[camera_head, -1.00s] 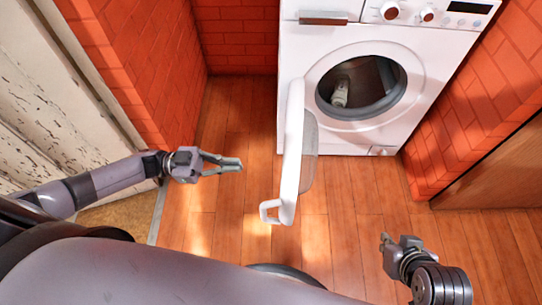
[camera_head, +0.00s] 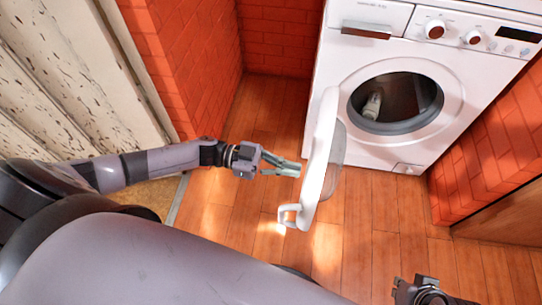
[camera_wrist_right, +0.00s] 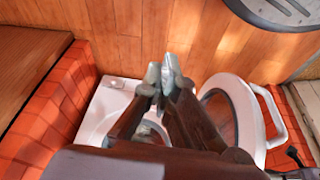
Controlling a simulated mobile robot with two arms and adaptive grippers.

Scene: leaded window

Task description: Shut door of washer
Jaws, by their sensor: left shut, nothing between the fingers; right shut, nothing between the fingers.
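The white washer (camera_head: 405,40) stands against the brick wall with its round opening (camera_head: 396,103) exposed. Its door (camera_head: 322,150) is swung wide open to the left, with a white handle (camera_head: 290,213) at its free edge. My left gripper (camera_head: 298,168) is shut and empty, its fingertips close to the left, outer face of the door; contact cannot be told. My right gripper shows at the bottom right of the head view (camera_head: 420,288), apart from the door. In the right wrist view its shut, empty fingertips (camera_wrist_right: 163,72) overlap the washer, and the door (camera_wrist_right: 250,108) lies to their right.
A pale bottle-like item (camera_head: 372,105) is inside the drum. Brick walls flank the washer on the left (camera_head: 180,60) and right (camera_head: 500,150). A weathered white panel (camera_head: 60,80) is at the far left. The wooden floor (camera_head: 370,235) in front is clear.

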